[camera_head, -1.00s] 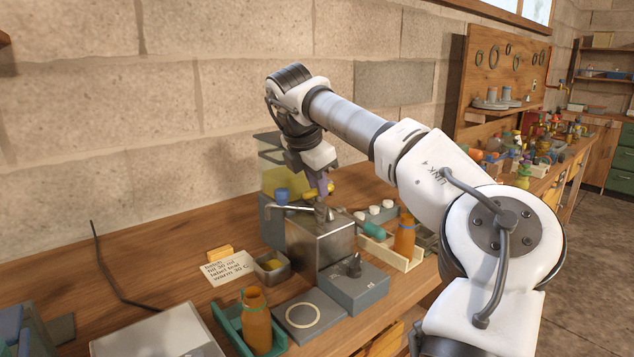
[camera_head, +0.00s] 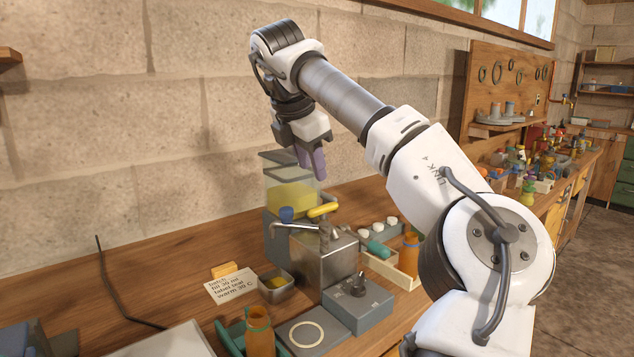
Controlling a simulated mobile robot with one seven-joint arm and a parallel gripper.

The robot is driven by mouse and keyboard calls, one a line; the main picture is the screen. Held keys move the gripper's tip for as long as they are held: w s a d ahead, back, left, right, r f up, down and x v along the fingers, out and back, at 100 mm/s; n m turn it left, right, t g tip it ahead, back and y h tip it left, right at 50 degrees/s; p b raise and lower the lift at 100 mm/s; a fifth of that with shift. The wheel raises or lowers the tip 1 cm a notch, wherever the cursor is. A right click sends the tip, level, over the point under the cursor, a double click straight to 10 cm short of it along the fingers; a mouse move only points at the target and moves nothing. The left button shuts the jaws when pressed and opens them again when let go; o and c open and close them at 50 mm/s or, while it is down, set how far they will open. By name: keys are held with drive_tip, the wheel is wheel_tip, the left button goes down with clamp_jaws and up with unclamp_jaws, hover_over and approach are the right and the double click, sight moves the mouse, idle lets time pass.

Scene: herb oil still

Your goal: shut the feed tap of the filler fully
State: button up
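The filler has a clear tank (camera_head: 292,193) holding yellow liquid, a steel body (camera_head: 328,268) and a thin metal spout (camera_head: 295,228) pointing left. A yellow tap handle (camera_head: 323,210) sits on a metal stem above the body. It lies nearly level, its right end slightly higher; whether the tap is open or shut I cannot tell. My gripper (camera_head: 313,166) hangs above the handle, apart from it, with its purple-grey fingers pointing down. Nothing shows in it. The finger gap cannot be made out from this side.
A blue knob (camera_head: 287,214) is by the spout. A grey box with a black knob (camera_head: 357,302), a ringed plate (camera_head: 306,335) and an amber bottle (camera_head: 259,331) stand in front. A tray (camera_head: 403,272) with another bottle is at right. A note (camera_head: 230,285) lies left.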

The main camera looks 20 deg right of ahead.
drive_tip(key=shift+v, duration=1.85)
drive_tip(key=shift+r+p, duration=0.1)
drive_tip(key=shift+p, duration=0.25)
